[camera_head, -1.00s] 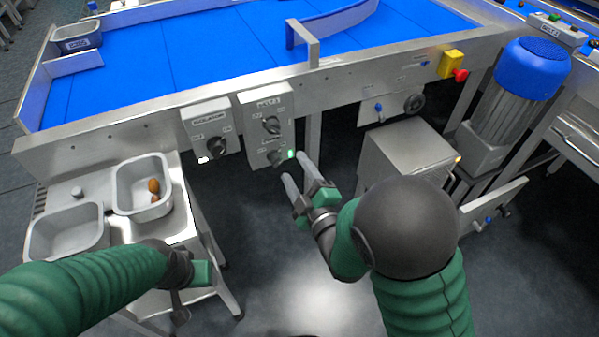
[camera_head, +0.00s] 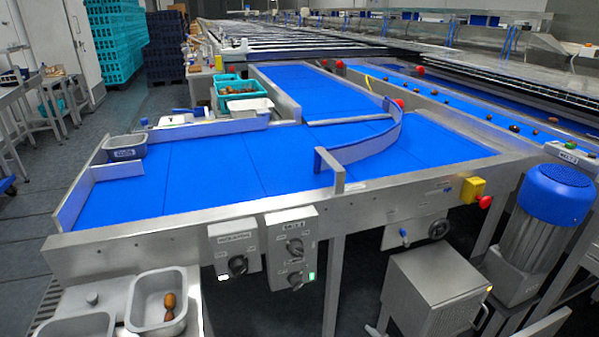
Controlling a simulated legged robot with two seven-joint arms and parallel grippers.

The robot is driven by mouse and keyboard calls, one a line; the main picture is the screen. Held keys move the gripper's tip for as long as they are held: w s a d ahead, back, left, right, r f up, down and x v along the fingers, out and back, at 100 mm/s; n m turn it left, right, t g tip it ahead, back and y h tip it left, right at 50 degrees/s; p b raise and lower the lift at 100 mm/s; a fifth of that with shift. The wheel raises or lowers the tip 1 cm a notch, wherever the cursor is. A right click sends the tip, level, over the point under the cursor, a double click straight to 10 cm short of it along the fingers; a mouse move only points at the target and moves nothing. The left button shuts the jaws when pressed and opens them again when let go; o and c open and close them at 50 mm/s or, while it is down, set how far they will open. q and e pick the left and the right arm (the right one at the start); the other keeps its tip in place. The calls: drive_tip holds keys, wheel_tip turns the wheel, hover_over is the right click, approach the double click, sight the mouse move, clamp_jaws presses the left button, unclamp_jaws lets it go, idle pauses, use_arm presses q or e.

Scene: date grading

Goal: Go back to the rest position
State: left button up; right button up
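Neither of my grippers nor my arms shows in the head view now. The control boxes stand on the front of the conveyor frame: a left box (camera_head: 235,246) with a dark knob and a lit white spot, and a right box (camera_head: 291,247) with two knobs and a lit green spot. The blue conveyor belt (camera_head: 212,172) behind them carries no dates on its near part. A curved guide (camera_head: 365,147) crosses the belt.
A grey tray (camera_head: 143,318) with brown dates (camera_head: 169,306) sits on the side stand at lower left, beside another tray (camera_head: 78,327). A blue motor (camera_head: 556,194) and a steel cabinet (camera_head: 433,290) stand at right. Teal crates (camera_head: 240,92) are behind the belt.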

drive_tip(key=s+d+f+m+g+h+p, duration=0.1)
drive_tip(key=s+d+m+g, duration=0.25)
drive_tip(key=s, duration=0.35)
drive_tip(key=s+d+m+g, duration=0.3)
drive_tip(key=s+m+g, duration=0.1)
drive_tip(key=s, duration=0.4)
wheel_tip(320, 180, up, 25)
drive_tip(key=p, duration=2.6)
drive_tip(key=shift+w+a+r, duration=0.2)
drive_tip(key=shift+w+a, duration=0.05)
drive_tip(key=shift+w, duration=0.05)
drive_tip(key=shift+n, duration=0.25)
